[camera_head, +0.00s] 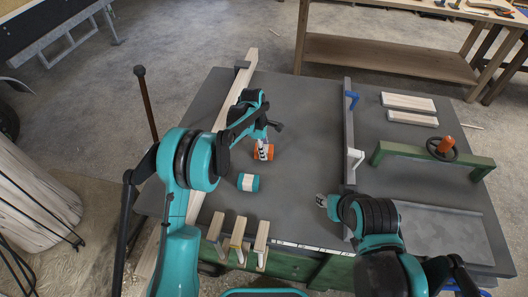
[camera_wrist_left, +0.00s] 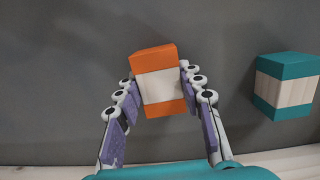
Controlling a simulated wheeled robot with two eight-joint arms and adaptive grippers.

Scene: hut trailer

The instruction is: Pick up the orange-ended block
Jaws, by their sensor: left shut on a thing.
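The orange-ended block (camera_head: 270,154) has orange ends and a pale wood middle. In the left wrist view the fingers (camera_wrist_left: 159,92) press on both sides of the block's pale middle (camera_wrist_left: 160,86). I cannot tell whether the block is clear of the table. My right gripper (camera_head: 323,201) is over the table's front right, mostly hidden by its own arm, apart from any block.
A teal-ended block (camera_head: 248,182) lies close by, in front of the held one; it also shows in the left wrist view (camera_wrist_left: 287,86). A long dark rail (camera_head: 347,130) crosses the table to the right. Several wood-topped pieces (camera_head: 238,232) stand at the front edge.

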